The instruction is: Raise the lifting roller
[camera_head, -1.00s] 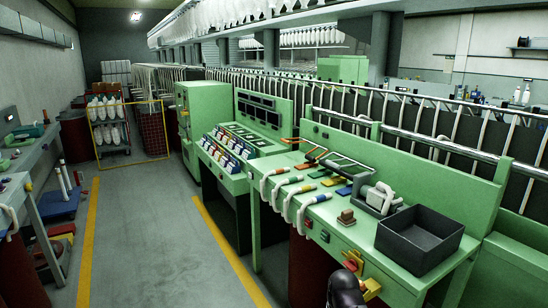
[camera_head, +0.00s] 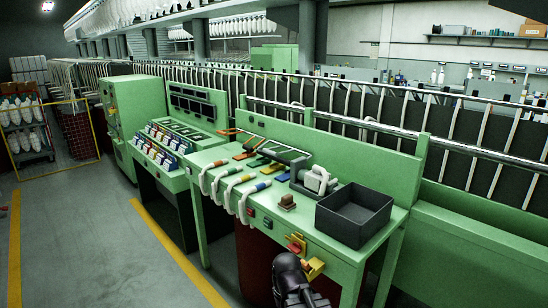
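The green machine table (camera_head: 310,240) stands at centre right. On its top, towards the back, lies a dark roller-like bar (camera_head: 286,152) on a thin frame, with colored pads beneath it; I take it for the lifting roller, but cannot be sure. It looks low, close to the table top. Several white curved tubes (camera_head: 245,205) hang over the table's front edge. My gripper (camera_head: 292,285), black, is at the bottom edge, in front of the table and below the yellow and red parts on its front. Its fingers are not clearly seen, and it looks apart from the roller.
A dark open tray (camera_head: 354,216) sits on the table's right end, beside a grey-white device (camera_head: 316,181) and a small brown block (camera_head: 287,203). A green control console (camera_head: 180,150) adjoins on the left. The grey floor (camera_head: 80,250) at left is clear, with yellow lines.

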